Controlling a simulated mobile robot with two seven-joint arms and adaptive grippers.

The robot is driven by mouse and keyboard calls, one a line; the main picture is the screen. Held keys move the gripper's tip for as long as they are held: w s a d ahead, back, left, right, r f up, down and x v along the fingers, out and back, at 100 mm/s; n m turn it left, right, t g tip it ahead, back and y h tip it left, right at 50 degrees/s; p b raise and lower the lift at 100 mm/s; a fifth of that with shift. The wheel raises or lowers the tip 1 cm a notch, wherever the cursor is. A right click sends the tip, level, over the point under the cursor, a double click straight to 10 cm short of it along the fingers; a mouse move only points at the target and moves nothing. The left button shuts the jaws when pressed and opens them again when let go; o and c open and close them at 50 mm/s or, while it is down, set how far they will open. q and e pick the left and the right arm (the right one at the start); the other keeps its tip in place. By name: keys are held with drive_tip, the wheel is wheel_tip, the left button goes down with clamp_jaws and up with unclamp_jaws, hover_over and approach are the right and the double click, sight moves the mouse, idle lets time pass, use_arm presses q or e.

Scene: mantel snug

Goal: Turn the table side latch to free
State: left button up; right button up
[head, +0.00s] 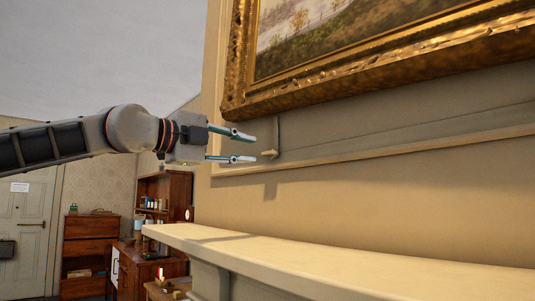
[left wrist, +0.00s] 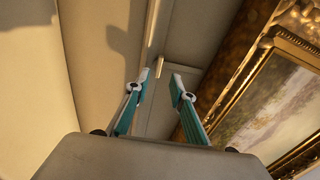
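The latch (head: 270,153) is a small pale knob or lever on the wall panel just below the gold picture frame, with a thin upright strip above it. My left gripper (head: 251,148) comes in from the left with its two teal fingers apart and nothing between them. Its tips are just short of the latch in the head view. In the left wrist view, a small pale piece that looks like the latch (left wrist: 159,66) is just beyond the gap between the fingertips (left wrist: 159,80). I cannot tell whether they touch. My right gripper is not in view.
A gold-framed painting (head: 370,60) hangs above and right of the latch. A pale mantel shelf (head: 330,265) juts out below. A wooden cabinet (head: 165,190), a drawer unit (head: 88,228) and a door (head: 28,215) stand far off at left. The air between shelf and gripper is clear.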

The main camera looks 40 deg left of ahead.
sight(266, 153)
use_arm(q)
drive_tip(key=shift+w+d+f, duration=0.1)
drive_tip(key=shift+w+d, duration=0.05)
drive_tip(key=shift+w, duration=1.45)
drive_tip(key=shift+w+d, duration=0.1)
drive_tip(key=shift+w, duration=1.45)
clamp_jaws()
